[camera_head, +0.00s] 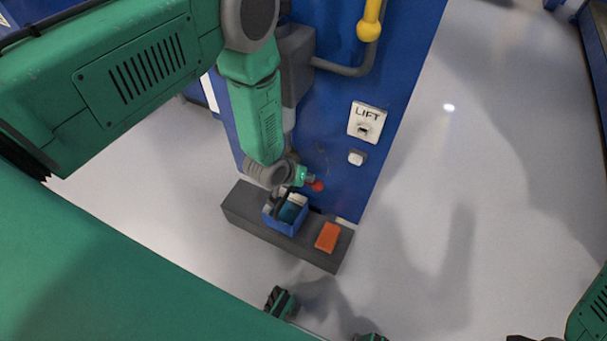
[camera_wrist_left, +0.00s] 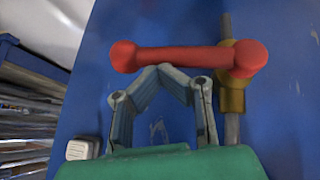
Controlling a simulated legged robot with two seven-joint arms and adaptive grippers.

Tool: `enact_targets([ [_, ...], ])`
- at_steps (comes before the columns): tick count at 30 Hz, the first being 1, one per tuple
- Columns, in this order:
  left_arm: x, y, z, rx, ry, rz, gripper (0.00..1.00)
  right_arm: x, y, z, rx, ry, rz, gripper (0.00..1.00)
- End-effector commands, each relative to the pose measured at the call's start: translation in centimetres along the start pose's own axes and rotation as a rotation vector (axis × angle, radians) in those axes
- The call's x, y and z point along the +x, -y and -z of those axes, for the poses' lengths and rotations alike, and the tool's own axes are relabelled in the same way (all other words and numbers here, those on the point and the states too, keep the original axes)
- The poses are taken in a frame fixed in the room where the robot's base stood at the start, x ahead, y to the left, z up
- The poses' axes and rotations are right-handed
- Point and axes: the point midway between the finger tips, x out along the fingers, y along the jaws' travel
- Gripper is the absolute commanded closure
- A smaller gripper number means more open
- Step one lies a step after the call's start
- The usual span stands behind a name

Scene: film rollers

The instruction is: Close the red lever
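The red lever (camera_wrist_left: 185,58) lies crosswise in the left wrist view, its right end joined to a brass valve body (camera_wrist_left: 231,90) on a vertical grey pipe. In the head view only its round red end (camera_head: 318,186) shows; my left arm hides the rest. My left gripper (camera_wrist_left: 163,70) has its fingertips together, with nothing seen between them. The tips are just below the middle of the lever in the wrist view; I cannot tell whether they touch it. In the head view the left gripper (camera_head: 301,177) is beside the red end. My right gripper is not clearly in view.
A blue panel (camera_head: 395,75) stands behind, with a LIFT plate (camera_head: 367,122), a small white button (camera_head: 357,158) and a yellow handle (camera_head: 369,24). A dark ledge (camera_head: 240,209) below holds a blue box (camera_head: 284,224) and an orange block (camera_head: 327,237). Floor to the right is clear.

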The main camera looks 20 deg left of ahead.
Motion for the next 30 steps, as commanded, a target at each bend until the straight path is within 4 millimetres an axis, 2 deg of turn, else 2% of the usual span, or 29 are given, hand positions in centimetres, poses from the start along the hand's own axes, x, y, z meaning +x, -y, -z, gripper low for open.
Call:
enact_targets([
  [1, 0.1, -0.5, -0.2, 0.002, 0.001, -0.007, 1.00, 0.1, 0.0, 0.0, 0.001, 0.000, -0.001, 0.60],
  [17, -0.3, -0.2, 0.4, -0.004, -0.003, -0.015, 1.00, -0.4, 0.0, 0.0, 0.000, 0.000, 0.000, 0.60],
  [24, -3.2, -2.0, 3.6, 0.001, -0.008, -0.025, 1.00, -3.5, -0.1, 0.2, 0.001, 0.000, -0.001, 0.60],
  [30, -7.8, -2.5, 3.0, -0.002, -0.003, -0.025, 1.00, -4.2, -0.1, 0.2, 0.001, 0.000, -0.001, 0.60],
])
